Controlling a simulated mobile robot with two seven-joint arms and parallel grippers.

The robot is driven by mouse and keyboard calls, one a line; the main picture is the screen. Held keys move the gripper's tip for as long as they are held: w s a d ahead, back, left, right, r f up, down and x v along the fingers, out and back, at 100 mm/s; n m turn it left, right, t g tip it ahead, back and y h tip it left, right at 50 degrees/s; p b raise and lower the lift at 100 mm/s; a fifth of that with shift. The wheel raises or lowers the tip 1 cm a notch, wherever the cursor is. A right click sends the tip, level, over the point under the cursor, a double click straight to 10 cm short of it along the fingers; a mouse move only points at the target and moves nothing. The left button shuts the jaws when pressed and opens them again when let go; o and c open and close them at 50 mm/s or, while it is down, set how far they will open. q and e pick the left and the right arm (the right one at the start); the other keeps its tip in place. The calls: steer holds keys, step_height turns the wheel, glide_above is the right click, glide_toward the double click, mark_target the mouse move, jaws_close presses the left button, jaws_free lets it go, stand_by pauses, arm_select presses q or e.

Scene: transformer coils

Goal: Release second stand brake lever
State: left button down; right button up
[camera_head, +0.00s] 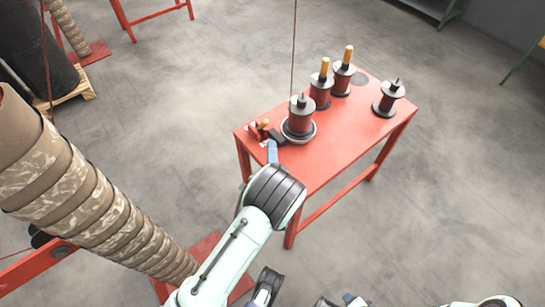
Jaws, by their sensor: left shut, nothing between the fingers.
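A red table (345,140) stands in the middle of the head view and carries several dark-flanged spools. The nearest spool (300,116) sits on a round grey base at the table's left end. Beside it is a small red bracket with an orange-tipped lever (264,124). My left gripper (277,136) is shut and empty, right beside the bracket and the spool base. I cannot tell whether it touches the lever. My left wrist hides the table edge below it.
Two spools with wooden handles (321,84) (343,71) and one plain spool (388,98) stand farther back on the table. A large wrapped coil (80,195) fills the left side. A thin cable (294,45) hangs above the nearest spool. Grey floor (450,190) is clear at right.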

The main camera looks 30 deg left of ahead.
arm_select(q)
steer(key=x, duration=0.5)
steer(key=shift+w+a+b, duration=0.1)
steer(key=shift+a+b, duration=0.05)
steer(key=shift+b, duration=0.25)
arm_select(e)
steer(key=shift+s+d+f+g, duration=0.15)
steer(key=shift+s+f+g, duration=0.15)
steer(key=shift+s+f, duration=0.6)
